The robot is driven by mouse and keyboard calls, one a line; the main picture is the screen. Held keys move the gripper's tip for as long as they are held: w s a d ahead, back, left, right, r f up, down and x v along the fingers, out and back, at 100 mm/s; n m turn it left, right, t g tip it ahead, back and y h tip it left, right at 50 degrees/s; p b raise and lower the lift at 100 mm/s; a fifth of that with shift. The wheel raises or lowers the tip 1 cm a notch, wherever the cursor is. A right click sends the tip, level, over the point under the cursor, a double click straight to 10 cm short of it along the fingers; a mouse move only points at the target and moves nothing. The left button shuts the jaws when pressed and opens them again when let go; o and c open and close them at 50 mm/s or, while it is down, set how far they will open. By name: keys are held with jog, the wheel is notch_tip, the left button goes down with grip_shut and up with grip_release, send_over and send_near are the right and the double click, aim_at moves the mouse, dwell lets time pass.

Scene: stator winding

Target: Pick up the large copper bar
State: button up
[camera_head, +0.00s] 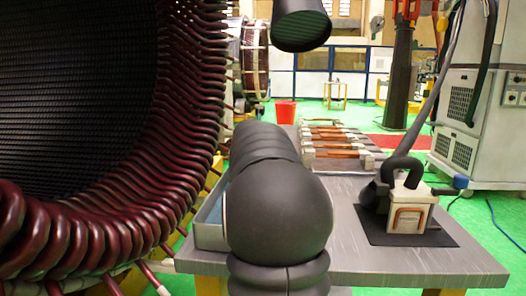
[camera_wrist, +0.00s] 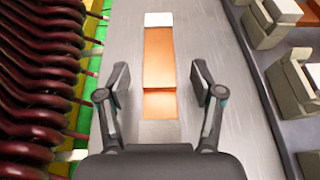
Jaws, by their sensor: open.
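The large copper bar (camera_wrist: 158,55) shows in the wrist view, a flat orange-brown strip running lengthwise up the picture. A white block (camera_wrist: 158,19) is at its far end and a grey block (camera_wrist: 159,132) at its near end. My gripper (camera_wrist: 160,82) is open, one finger to each side of the bar, with visible gaps between the fingers and the bar. I cannot tell how high the fingers are above it. In the head view my arm blocks the sight of my gripper and this bar.
The stator's dark red coils (camera_head: 150,205) stand close on the left of the grey table (camera_head: 340,215). Several smaller copper bars rest on light holders (camera_wrist: 300,78) to the right. A white-beige device (camera_head: 410,208) stands at the table's right side.

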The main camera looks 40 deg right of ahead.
jog(key=shift+x, duration=1.1)
grip_shut()
jog(key=shift+r, duration=0.15)
jog(key=shift+r, duration=0.1)
notch_tip(320, 180, up, 18)
